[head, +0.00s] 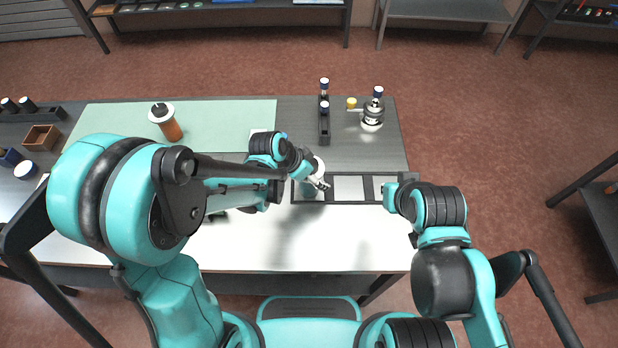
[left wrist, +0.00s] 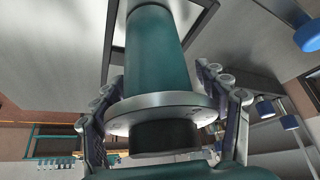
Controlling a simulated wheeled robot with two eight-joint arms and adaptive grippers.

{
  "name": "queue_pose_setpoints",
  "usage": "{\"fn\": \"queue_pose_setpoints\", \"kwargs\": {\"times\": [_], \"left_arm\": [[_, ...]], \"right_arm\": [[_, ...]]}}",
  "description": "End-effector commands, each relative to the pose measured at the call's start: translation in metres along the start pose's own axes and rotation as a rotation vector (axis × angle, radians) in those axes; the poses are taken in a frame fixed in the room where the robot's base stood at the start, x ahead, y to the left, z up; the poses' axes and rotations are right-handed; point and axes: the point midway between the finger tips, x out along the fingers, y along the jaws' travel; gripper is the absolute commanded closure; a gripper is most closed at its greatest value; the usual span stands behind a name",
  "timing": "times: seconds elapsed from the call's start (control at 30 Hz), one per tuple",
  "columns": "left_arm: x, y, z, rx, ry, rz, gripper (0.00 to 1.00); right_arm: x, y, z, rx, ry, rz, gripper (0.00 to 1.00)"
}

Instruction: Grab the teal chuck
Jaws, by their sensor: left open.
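The teal chuck (left wrist: 155,55) is large in the left wrist view. It is a teal cylinder with a wide grey metal flange and a dark round end nearest the camera. My left gripper (left wrist: 168,112) is open, with one finger on each side of the flange. I cannot tell whether either finger touches it. In the head view my left gripper (head: 320,183) is over the left part of a dark framed tray (head: 333,202), where the arm and gripper hide most of the chuck.
A dark rack (head: 324,133) with blue-capped bottles and a metal device (head: 373,113) stand behind the tray. A cup with a brown body (head: 171,129) stands on the green mat (head: 225,113). A wooden box (head: 41,138) is at far left. The white front tabletop (head: 340,245) is mostly clear.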

Motion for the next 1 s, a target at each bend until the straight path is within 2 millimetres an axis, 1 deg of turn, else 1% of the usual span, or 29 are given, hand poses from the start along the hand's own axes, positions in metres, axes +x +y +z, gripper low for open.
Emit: {"fn": "queue_pose_setpoints", "kwargs": {"times": [0.07, 0.17, 0.2, 0.27, 0.3, 0.33, 0.77, 0.87, 1.0], "left_arm": [[-0.001, 0.0, 0.0, 0.0, 0.0, 0.0, 0.27], [-0.001, 0.0, 0.0, 0.0, 0.0, 0.0, 0.51], [-0.001, 0.0, 0.0, 0.0, 0.0, 0.0, 0.61], [-0.001, 0.0, 0.0, 0.0, 0.0, 0.0, 0.77], [-0.001, 0.0, 0.0, 0.0, 0.0, 0.0, 0.88], [-0.001, 0.0, 0.0, 0.0, -0.001, 0.0, 0.95], [-0.003, 0.0, -0.001, 0.0, 0.0, 0.0, 0.95], [-0.008, 0.0, -0.004, 0.0, 0.0, 0.0, 0.95], [-0.022, 0.0, -0.012, 0.0, 0.0, 0.0, 0.95]], "right_arm": [[0.0, 0.0, 0.0, 0.0, 0.0, 0.0, 1.0], [0.0, 0.0, 0.0, 0.0, 0.0, 0.0, 1.0], [0.0, 0.0, 0.0, 0.0, 0.0, 0.0, 1.0], [0.0, 0.0, 0.0, 0.0, 0.0, 0.0, 1.0], [0.0, 0.0, 0.0, 0.0, 0.0, 0.0, 1.0], [0.0, 0.0, 0.0, 0.0, 0.0, 0.0, 1.0], [-0.001, 0.0, -0.001, 0.0, 0.0, 0.0, 1.0], [-0.003, 0.0, -0.003, 0.0, 0.0, 0.0, 1.0], [-0.009, 0.0, -0.006, 0.0, 0.0, 0.0, 1.0]]}}
